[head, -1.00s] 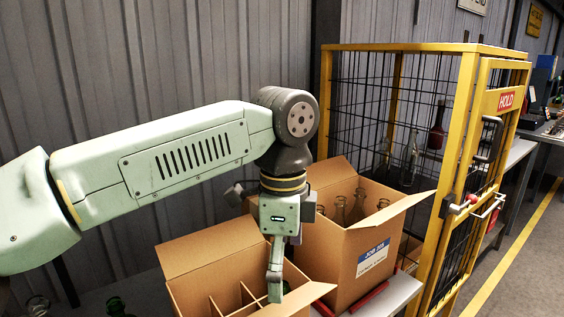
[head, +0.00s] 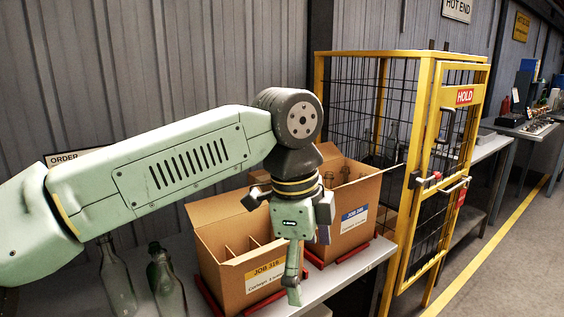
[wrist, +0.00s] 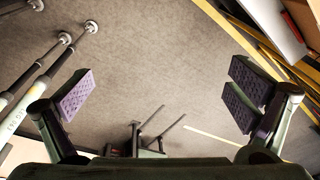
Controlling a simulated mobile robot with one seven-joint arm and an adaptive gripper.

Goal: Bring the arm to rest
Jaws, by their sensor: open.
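In the head view my arm reaches across from the left, bent down at the elbow joint.
A second carton with a blue label (head: 352,222) holds bottles behind the first. Glass bottles (head: 165,285) stand on the table (head: 345,275) at left. A yellow mesh cage (head: 421,190) with a HOLD sign stands at right. Floor is clear beyond it.

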